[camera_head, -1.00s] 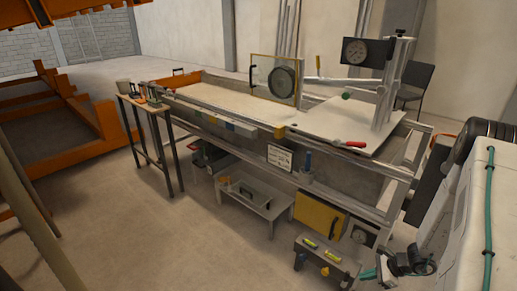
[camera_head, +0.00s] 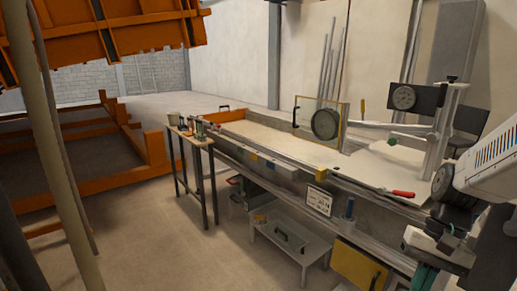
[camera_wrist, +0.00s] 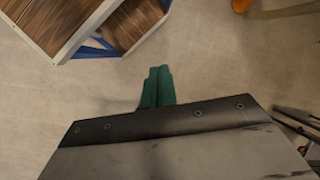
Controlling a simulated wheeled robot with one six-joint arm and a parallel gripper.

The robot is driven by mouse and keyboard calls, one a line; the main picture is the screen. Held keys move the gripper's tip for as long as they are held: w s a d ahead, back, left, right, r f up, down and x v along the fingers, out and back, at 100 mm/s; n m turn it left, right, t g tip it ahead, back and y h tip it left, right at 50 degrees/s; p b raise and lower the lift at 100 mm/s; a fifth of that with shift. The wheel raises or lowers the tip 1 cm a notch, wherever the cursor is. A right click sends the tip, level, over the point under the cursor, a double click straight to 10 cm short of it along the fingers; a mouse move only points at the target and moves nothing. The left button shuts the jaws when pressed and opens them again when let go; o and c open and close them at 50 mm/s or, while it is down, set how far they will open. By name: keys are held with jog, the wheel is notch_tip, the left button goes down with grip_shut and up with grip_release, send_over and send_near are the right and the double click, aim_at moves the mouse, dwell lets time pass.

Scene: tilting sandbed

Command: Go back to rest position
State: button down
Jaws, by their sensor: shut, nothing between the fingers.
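My gripper (camera_wrist: 157,88) shows in the wrist view with its two teal fingers together and nothing between them. It points at bare floor. In the head view its teal part (camera_head: 424,278) is at the lower right, below my arm, in front of the near right end of the sandbed (camera_head: 272,176). It appears apart from the sandbed, though the distance is hard to tell.
A narrow side table (camera_head: 190,135) with small items stands at the sandbed's left end. A low grey bench (camera_head: 290,241) and a yellow panel (camera_head: 356,266) are below the bed. A wood-panelled object (camera_wrist: 50,25) is near my gripper. Floor (camera_head: 150,240) at front left is clear.

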jog(key=s+a+r+n+t+h, duration=0.3)
jog(key=s+a+r+n+t, duration=0.1)
jog(key=s+r, duration=0.5)
jog(key=shift+a+r+n+h, duration=0.3)
jog(key=shift+a+r+n, duration=0.4)
jog(key=shift+r+n, duration=0.1)
